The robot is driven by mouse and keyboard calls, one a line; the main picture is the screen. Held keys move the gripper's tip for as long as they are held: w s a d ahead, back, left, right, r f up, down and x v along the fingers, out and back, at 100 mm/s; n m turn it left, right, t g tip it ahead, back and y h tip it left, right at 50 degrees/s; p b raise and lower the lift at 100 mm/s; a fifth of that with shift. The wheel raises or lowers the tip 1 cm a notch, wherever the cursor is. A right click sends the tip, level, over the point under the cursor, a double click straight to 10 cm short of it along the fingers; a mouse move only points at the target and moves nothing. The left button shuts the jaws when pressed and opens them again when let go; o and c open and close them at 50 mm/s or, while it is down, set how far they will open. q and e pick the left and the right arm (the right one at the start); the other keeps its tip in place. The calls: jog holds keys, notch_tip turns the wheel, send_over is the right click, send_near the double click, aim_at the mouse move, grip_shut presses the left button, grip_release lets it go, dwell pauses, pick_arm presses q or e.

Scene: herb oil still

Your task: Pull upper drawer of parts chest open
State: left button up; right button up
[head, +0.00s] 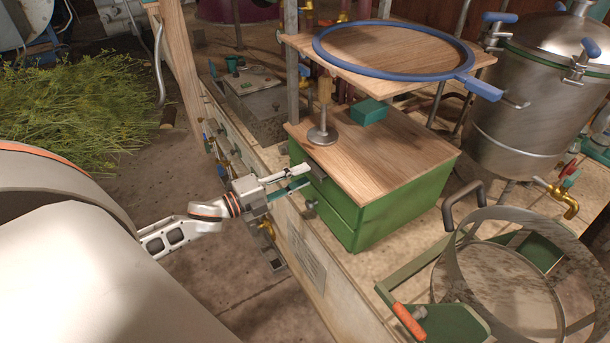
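The parts chest is a green box with a wooden top (385,165) on the stone bench. Its drawer fronts face left, and the upper drawer (337,194) looks closed, flush with the lower drawer (335,226). A small knob (318,172) shows on the upper drawer and another knob (311,205) on the lower one. My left gripper (310,175) reaches in from the left, its fingers apart and its tips at the upper knob. Whether the fingers touch the knob is unclear. My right gripper is out of view.
A stand on the chest carries a wooden board with a blue ring (463,74) above it. A teal block (369,111) lies on the chest top. The floor left of the bench is clear near my arm.

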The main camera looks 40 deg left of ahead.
pick_arm(q)
jog(key=shift+x, duration=0.85)
grip_shut()
jog(key=shift+f, duration=0.1)
jog(key=shift+s, duration=0.1)
